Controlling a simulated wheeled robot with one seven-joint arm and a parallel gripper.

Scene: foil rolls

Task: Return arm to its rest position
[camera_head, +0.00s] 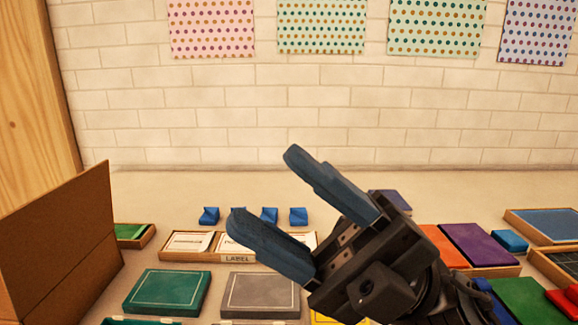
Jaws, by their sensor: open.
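My gripper (266,200) reaches in from the lower right in the head view, with its two blue fingers pointing to the upper left. The fingers are spread apart and nothing shows between them. It hangs above the worktop (180,188), in front of the goods there. My dark wrist hides part of the middle and right of the worktop. No foil roll can be made out.
A brown upright panel (62,235) stands at the left. A wooden tray with a label (237,259) holds white cards; several small blue pieces (209,216) sit behind it. Green (167,292) and grey (260,294) pads lie in front. Trays with coloured blocks (478,244) fill the right.

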